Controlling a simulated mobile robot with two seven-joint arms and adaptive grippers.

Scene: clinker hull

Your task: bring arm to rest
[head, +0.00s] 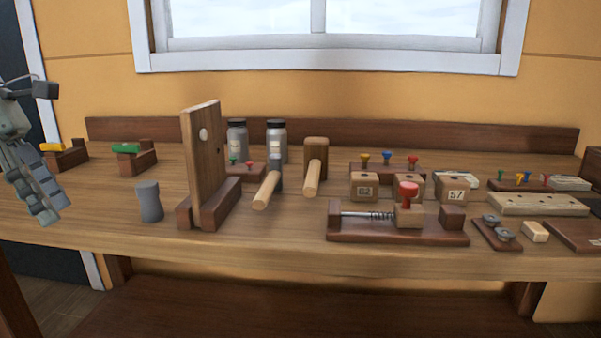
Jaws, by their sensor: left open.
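My left gripper (40,190) is at the far left of the head view, with its grey fingers pointing down over the left end of the wooden workbench (290,243). It is open and I see nothing between its fingers. It appears in front of the left bench edge, near a small wooden block with a yellow top (52,147); whether they touch cannot be told. My right gripper is not in view.
An upright board with a hole (203,150) stands near a grey cylinder (149,201). The left front is clear.

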